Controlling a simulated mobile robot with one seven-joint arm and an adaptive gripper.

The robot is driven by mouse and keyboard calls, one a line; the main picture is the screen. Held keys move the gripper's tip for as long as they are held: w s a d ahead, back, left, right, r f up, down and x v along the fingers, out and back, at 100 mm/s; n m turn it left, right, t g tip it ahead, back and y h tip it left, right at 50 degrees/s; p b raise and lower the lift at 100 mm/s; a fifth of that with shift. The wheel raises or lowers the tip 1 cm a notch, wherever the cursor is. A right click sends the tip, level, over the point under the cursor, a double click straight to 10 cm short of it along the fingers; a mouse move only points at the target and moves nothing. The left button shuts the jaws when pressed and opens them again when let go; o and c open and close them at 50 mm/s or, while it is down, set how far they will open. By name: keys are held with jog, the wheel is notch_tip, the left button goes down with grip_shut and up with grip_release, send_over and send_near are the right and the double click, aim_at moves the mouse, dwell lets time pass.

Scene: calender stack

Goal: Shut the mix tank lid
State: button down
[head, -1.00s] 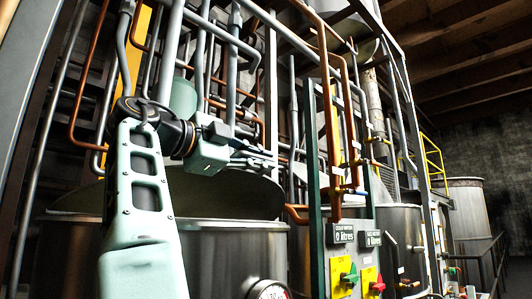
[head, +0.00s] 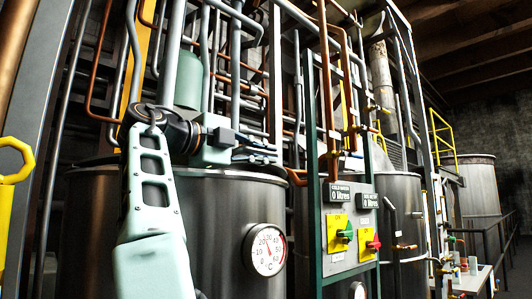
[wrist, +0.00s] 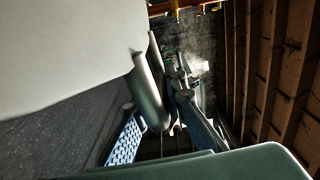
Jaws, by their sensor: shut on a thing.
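The mix tank (head: 215,225) is a large steel drum with a round temperature dial on its front, left of centre in the head view. Its lid (head: 232,169) now shows only as a thin, nearly level edge along the tank's top. I cannot tell whether it sits fully on the rim. My gripper (head: 262,154) is at the lid's right part, just above the rim, with its fingers together. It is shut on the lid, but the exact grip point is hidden. The wrist view is mostly blocked by pale and dark surfaces close to the camera.
Copper and grey pipes crowd the space above and behind. A second steel tank (head: 403,215) stands further right. A yellow handle (head: 14,160) shows at the left edge.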

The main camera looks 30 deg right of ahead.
jog(key=shift+s+f+m+b, duration=0.1)
jog(key=shift+f+m+b, duration=0.5)
jog(key=shift+f+b, duration=0.9)
jog(key=shift+f, duration=0.45)
jog(key=c, duration=2)
grip_release()
jog(key=shift+o, duration=0.2)
jog(key=shift+r, duration=0.15)
